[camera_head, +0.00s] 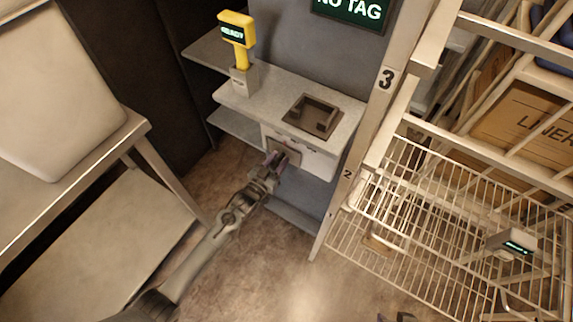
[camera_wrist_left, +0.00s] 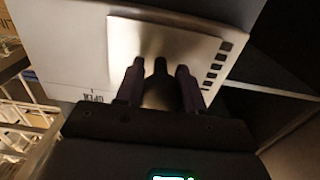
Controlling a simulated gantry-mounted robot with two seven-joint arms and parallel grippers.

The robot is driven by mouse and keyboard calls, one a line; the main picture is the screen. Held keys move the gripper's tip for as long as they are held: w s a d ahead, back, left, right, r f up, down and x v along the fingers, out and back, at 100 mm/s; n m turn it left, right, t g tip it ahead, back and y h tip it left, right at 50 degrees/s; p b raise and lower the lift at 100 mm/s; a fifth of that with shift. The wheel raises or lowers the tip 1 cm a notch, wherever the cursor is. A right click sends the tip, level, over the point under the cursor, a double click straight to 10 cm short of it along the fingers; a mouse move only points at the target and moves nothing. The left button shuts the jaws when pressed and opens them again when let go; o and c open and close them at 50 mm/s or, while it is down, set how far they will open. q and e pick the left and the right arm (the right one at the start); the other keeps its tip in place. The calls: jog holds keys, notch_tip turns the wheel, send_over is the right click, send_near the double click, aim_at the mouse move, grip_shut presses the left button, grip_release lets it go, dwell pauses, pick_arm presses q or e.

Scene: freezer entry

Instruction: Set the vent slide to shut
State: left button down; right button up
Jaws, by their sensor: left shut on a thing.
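The vent slide is a pale plate (camera_wrist_left: 190,45) on a white panel (camera_wrist_left: 75,40) in the left wrist view. A column of dark slots (camera_wrist_left: 212,68) shows uncovered along its right edge. An upside-down label that reads OPEN (camera_wrist_left: 93,97) is at the lower left of the panel. In the head view the white vent box (camera_head: 313,160) hangs below a grey shelf. My left gripper (camera_head: 272,163) is at its front, shut on the slide's dark knob (camera_wrist_left: 160,70). Dark tips that look like my right gripper (camera_head: 396,317) barely show at the bottom edge.
A yellow handheld device (camera_head: 236,30) reading READY stands in a holder on the grey shelf (camera_head: 262,92), beside a dark square tray (camera_head: 313,118). A wire basket (camera_head: 440,210) and rack fill the right. A metal table (camera_head: 130,135) stands at left.

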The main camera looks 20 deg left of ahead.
pick_arm(q)
jog(key=a, duration=0.2)
jog(key=shift+w+a+r, duration=0.1)
jog(key=shift+w+a, duration=0.2)
jog(key=shift+a, duration=0.05)
jog(key=c, duration=0.9)
grip_release()
jog(key=shift+o, duration=0.9)
jog(key=shift+a, duration=0.25)
jog(key=shift+s+d, duration=0.1)
jog(key=shift+d, duration=0.1)
jog(key=s+a+p, duration=0.2)
jog(key=s+p, duration=0.2)
jog(key=s, duration=0.6)
jog(key=shift+s+a, duration=0.2)
